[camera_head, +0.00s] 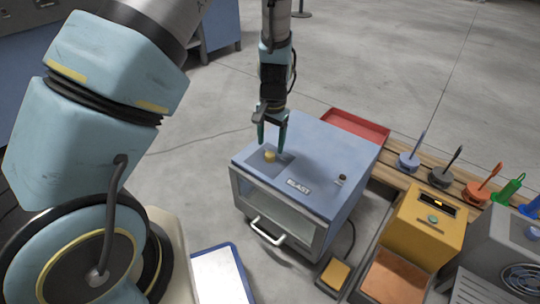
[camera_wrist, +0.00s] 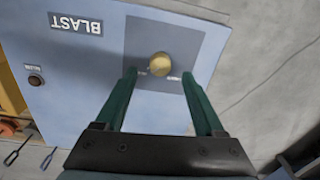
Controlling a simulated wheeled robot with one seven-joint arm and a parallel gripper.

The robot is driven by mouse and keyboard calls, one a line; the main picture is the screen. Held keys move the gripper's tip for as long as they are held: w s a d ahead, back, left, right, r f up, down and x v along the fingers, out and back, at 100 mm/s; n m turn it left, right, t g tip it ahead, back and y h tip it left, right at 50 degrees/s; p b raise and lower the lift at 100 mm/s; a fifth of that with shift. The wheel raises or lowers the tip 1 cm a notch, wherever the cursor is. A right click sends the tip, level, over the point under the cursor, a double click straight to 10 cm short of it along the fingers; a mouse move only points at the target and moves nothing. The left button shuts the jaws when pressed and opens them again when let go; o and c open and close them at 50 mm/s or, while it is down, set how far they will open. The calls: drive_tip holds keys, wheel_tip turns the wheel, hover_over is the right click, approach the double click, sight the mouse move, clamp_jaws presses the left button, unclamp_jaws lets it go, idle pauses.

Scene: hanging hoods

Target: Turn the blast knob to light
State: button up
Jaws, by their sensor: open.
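The blast knob (camera_head: 269,156) is a small yellow-gold knob on a dark grey panel on top of the blue blast cabinet (camera_head: 325,150). In the wrist view the knob (camera_wrist: 160,65) sits just beyond and between the two green fingertips, with small labels on the panel below it, too small to read. My gripper (camera_head: 271,148) is open and points down at the panel; in the wrist view its fingers (camera_wrist: 159,74) are apart, with nothing seen between them. A "BLAST" label (camera_wrist: 75,24) is on the cabinet top beside the panel.
A small dark button (camera_wrist: 35,79) is on the cabinet top. The cabinet's front has a window and a white handle (camera_head: 268,231). A red tray (camera_head: 355,127) lies behind, a yellow machine (camera_head: 420,222) and several coloured tools stand to the right.

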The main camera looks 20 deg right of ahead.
sight(270, 154)
drive_tip(key=shift+w+a+f+b, duration=0.1)
drive_tip(key=shift+f+b, duration=0.35)
drive_tip(key=shift+f, duration=1.7)
clamp_jaws()
